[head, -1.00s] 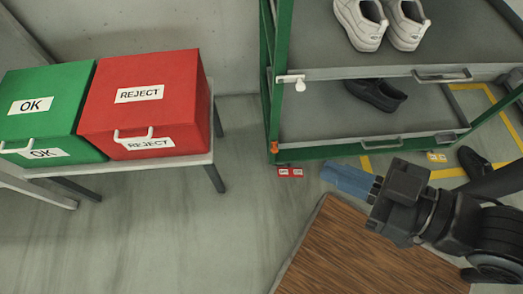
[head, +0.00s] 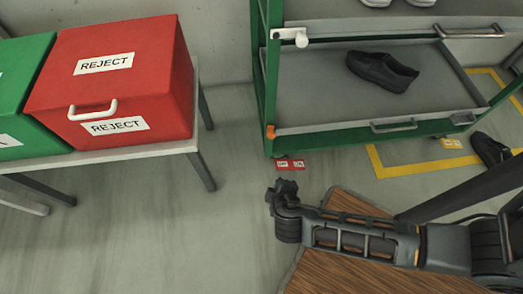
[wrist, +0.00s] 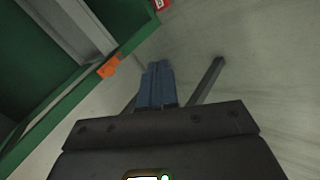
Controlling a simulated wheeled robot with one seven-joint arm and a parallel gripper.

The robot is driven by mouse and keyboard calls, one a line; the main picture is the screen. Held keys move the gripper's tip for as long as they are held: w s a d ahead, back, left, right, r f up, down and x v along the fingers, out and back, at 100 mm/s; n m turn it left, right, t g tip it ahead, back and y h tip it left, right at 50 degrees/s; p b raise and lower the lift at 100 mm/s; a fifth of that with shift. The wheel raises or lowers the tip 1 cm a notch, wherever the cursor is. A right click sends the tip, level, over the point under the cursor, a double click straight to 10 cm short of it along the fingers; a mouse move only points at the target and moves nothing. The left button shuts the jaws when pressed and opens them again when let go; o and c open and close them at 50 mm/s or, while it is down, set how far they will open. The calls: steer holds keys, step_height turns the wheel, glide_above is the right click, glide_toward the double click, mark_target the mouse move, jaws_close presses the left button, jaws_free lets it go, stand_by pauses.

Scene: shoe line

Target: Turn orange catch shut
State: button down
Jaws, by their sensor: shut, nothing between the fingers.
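The orange catch (head: 270,131) is a small piece low on the near left green post of the shoe rack (head: 262,90). In the wrist view the orange catch (wrist: 108,67) sits on the green frame edge, left of my gripper (wrist: 158,64). My gripper's blue fingers are together with nothing between them, apart from the catch in the picture. In the head view my fingers do not show; only dark arm links are seen, lower right. The catch is too small to tell how far it is turned.
A black shoe (head: 382,71) lies on the rack's lower tray. Red labels (head: 290,164) lie on the floor by the post. A red REJECT bin (head: 115,80) and a green bin (head: 20,95) stand on a bench at left. A brown wooden surface (head: 345,270) is below my arm.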

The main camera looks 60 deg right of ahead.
steer(key=w+d+f+m+g+h+b, duration=0.1)
steer(key=w+f+h+b, duration=0.1)
steer(key=w+h+b, duration=0.15)
steer(key=w+f+g+h+b, duration=0.1)
steer(key=w+f+h+b, duration=0.1)
steer(key=w, duration=0.3)
steer(key=w+a+r+m+g+h+b, duration=0.2)
steer(key=w+a+r+m+h+b, duration=0.1)
steer(key=w, duration=0.3)
steer(key=shift+w+r+h+b, duration=0.3)
steer(key=shift+r+h+b, duration=0.25)
steer(key=shift+r+h, duration=0.25)
steer(key=shift+f, duration=0.1)
steer(key=b, duration=0.2)
glide_toward(269, 131)
steer(key=w+r, duration=0.1)
steer(key=w, duration=0.1)
steer(key=shift+s+d+f, duration=0.1)
steer(key=shift+s+d, duration=0.25)
steer(key=shift+d, duration=0.3)
steer(key=shift+s+d+f, duration=0.1)
steer(key=shift+s+d, duration=0.25)
steer(key=shift+d, duration=0.3)
steer(key=shift+s+d, duration=0.35)
steer(key=shift+d, duration=0.25)
